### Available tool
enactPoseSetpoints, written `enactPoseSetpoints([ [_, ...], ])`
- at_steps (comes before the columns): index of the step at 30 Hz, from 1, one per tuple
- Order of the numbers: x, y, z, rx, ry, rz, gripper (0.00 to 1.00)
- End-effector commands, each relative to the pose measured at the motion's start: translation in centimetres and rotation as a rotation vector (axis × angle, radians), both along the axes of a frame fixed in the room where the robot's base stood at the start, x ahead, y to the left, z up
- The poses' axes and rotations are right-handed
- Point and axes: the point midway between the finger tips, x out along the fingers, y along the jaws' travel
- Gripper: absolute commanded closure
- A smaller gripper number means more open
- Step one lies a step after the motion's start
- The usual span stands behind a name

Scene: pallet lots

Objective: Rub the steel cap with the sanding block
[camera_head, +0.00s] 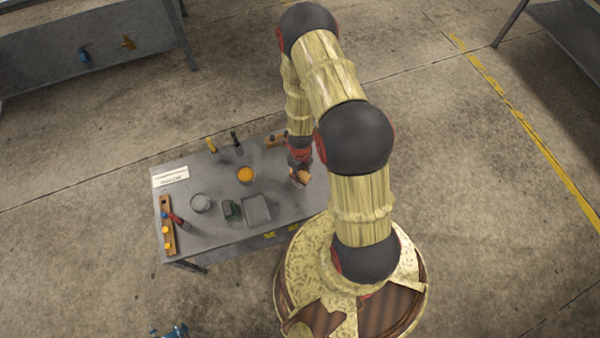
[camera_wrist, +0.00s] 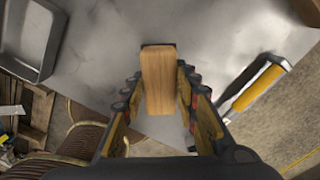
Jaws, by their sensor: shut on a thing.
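My gripper (camera_wrist: 158,100) is shut on a wooden block (camera_wrist: 158,75), taken as the sanding block, which sticks out between the fingertips over the grey table. In the head view my gripper (camera_head: 299,172) is above the right part of the table, with the tan block (camera_head: 302,178) at its tip. I cannot surely tell which thing is the steel cap. A bar-like thing with a yellow band and pale metal parts (camera_wrist: 262,85) lies right of my gripper in the wrist view, near the table edge, apart from the block.
The grey table (camera_head: 215,235) also holds a square tray (camera_head: 256,208), a dark green thing (camera_head: 232,211), a round grey dish (camera_head: 201,203), an orange-topped round thing (camera_head: 245,175) and a wooden rack (camera_head: 167,225). The tray also shows in the wrist view (camera_wrist: 47,45).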

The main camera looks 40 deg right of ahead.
Motion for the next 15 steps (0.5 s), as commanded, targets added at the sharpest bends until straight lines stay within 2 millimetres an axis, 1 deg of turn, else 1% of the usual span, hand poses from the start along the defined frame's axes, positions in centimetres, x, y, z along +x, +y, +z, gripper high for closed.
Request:
enactPoseSetpoints([
  [9,-0.29,0.81,0.05,0.000,0.000,0.000,0.91],
  [15,-0.30,0.83,0.10,0.000,0.000,0.000,0.91],
])
